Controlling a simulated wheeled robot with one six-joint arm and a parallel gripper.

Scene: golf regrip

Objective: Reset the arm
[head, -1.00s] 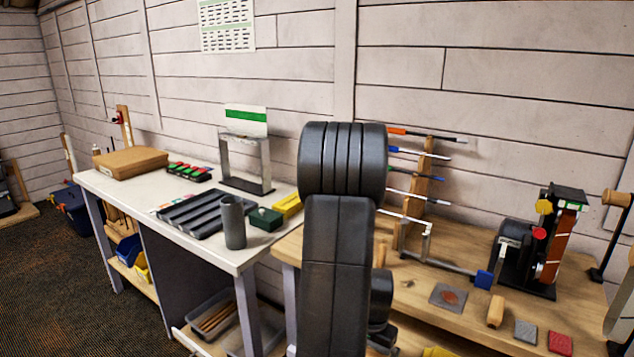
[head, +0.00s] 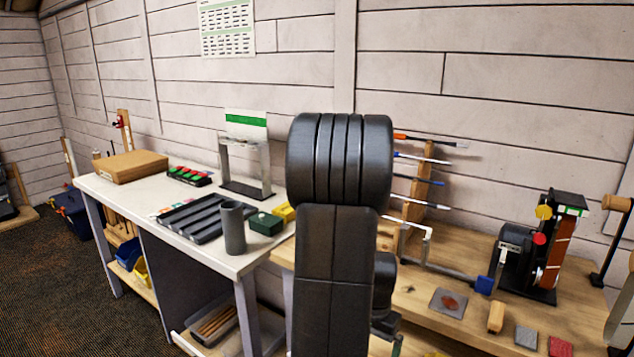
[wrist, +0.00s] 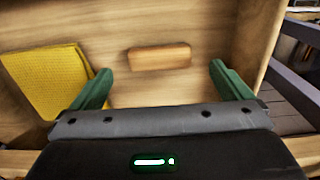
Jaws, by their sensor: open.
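My gripper (wrist: 160,88) shows in the wrist view with its two green fingers spread wide apart. Nothing is between the fingertips. Beyond them a light wooden surface (wrist: 190,25) carries a small wooden block (wrist: 160,57), which lies ahead of the gap and apart from the fingers. A yellow cloth (wrist: 45,80) lies to the left, close to the left finger.
A white bench (head: 110,185) at left holds a cardboard box (head: 133,166), a grooved dark tray (head: 190,217), a grey cup (head: 233,228) and a green box (head: 266,224). The wooden bench (head: 420,335) at right holds a club rack (head: 418,190) and a belt sander (head: 540,250).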

